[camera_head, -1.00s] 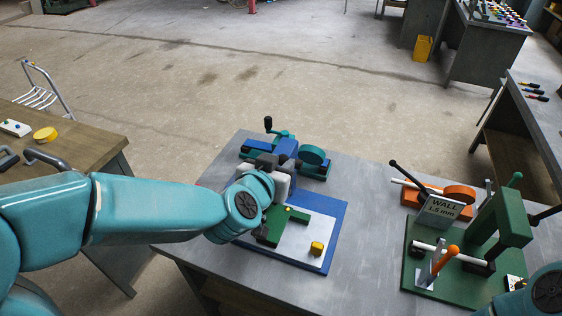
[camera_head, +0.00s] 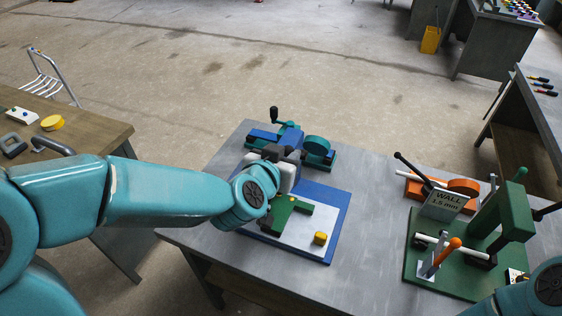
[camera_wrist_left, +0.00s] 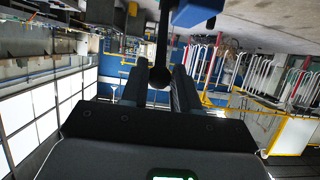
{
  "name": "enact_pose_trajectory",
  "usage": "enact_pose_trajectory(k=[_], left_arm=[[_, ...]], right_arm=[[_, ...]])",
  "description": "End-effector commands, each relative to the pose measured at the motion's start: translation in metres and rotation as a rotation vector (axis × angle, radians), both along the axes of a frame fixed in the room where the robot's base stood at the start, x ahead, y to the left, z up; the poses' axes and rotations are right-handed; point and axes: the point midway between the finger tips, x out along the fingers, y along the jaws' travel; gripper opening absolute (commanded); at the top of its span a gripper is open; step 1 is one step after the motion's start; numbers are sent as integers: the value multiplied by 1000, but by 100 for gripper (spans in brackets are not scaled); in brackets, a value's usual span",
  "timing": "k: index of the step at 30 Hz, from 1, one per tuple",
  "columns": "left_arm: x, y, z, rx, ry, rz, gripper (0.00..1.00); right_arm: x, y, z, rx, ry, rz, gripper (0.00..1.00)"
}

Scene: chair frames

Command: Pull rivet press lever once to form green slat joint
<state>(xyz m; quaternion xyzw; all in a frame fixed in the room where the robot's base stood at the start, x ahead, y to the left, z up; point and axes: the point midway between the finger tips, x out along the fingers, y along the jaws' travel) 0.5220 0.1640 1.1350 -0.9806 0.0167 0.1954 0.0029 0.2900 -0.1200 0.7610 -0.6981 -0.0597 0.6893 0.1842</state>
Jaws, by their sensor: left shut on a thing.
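The blue press fixture (camera_head: 336,222) stands on the grey table, with a pale plate (camera_head: 305,237) on its base. My left gripper (camera_head: 284,172) is at the left of the fixture, partly hidden behind my wrist. In the left wrist view its two dark fingers (camera_wrist_left: 160,88) are shut on a black ball knob (camera_wrist_left: 160,75) at the end of a dark lever rod (camera_wrist_left: 162,42). A blue body part of the press hangs above. The joint itself is hidden. My right gripper is out of view.
A teal and blue clamp with a crank (camera_head: 273,115) stands behind the fixture. A wooden table (camera_head: 85,135) is at left.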

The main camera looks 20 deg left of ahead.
Motion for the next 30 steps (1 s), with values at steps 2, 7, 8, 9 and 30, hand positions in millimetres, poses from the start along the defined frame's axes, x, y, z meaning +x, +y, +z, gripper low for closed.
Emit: enact_pose_trajectory(k=[2, 7, 8, 9, 30], left_arm=[[8, 0, 14, 1, -3, 1, 10], [16, -1, 20, 1, -6, 1, 10], [17, 0, 20, 1, -6, 1, 10], [17, 0, 20, 1, -7, 1, 10], [54, -2, 41, 1, -7, 1, 10]], right_arm=[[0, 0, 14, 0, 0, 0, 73], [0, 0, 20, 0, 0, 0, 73], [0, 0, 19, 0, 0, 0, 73], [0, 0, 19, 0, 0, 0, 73], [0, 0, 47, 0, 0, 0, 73]])
